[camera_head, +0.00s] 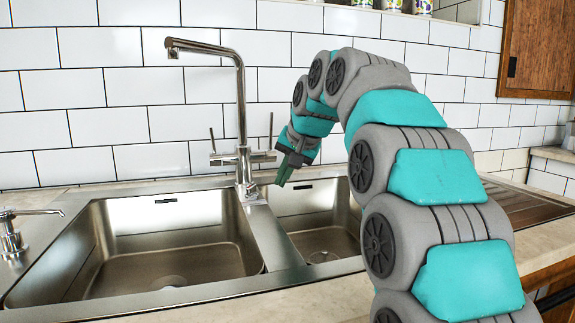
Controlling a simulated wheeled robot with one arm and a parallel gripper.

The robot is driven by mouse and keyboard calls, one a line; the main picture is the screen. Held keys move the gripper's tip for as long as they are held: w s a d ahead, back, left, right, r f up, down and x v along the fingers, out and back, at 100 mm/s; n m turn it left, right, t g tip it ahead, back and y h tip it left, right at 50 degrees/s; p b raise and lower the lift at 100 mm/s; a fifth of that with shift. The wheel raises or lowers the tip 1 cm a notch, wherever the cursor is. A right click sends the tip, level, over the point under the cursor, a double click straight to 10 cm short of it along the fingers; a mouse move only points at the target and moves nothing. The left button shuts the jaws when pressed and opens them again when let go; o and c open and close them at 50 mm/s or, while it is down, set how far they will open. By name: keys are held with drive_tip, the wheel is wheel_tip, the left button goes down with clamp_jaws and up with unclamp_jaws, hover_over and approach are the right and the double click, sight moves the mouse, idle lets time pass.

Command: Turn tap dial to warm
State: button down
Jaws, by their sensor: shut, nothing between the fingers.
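A chrome tap (240,110) with a tall angled spout stands behind the double sink, between its two basins. A thin upright lever (212,141) shows on the left of its body and another thin lever (271,130) on the right. My gripper (283,182) is just right of the tap's base, pointing down and left over the back of the right basin. Its fingers look closed together and hold nothing. It is close to the right lever, but I cannot tell whether it touches it.
The large left basin (130,278) and smaller right basin (318,243) are empty. A soap dispenser (12,238) stands at the left edge. A white tiled wall (110,80) is close behind the tap. A wooden cabinet (545,45) hangs at upper right.

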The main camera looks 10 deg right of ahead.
sight(251, 192)
drive_tip(key=shift+w+a+f+p, duration=0.1)
drive_tip(key=shift+w+a+f, duration=0.25)
drive_tip(key=shift+w+a, duration=0.3)
drive_tip(key=shift+w+a+f+p, duration=0.15)
drive_tip(key=shift+w+a+f, duration=0.25)
drive_tip(key=shift+a, duration=0.4)
drive_tip(key=shift+w+a+f+p, duration=0.1)
drive_tip(key=shift+w+a+f, duration=0.25)
drive_tip(key=shift+w+a, duration=0.3)
drive_tip(key=shift+a, duration=0.15)
drive_tip(key=shift+w+a+n+y, duration=0.2)
drive_tip(key=shift+n+y, duration=0.2)
drive_tip(key=shift+n, duration=0.2)
drive_tip(key=shift+w+n+g+y+p, duration=0.2)
drive_tip(key=shift+n+g+y+p, duration=0.3)
drive_tip(key=shift+n, duration=0.4)
drive_tip(key=shift+r, duration=0.1)
drive_tip(key=shift+w+a+p, duration=0.1)
drive_tip(key=shift+w+p, duration=0.3)
drive_tip(key=shift+p, duration=0.35)
drive_tip(key=shift+s, duration=0.1)
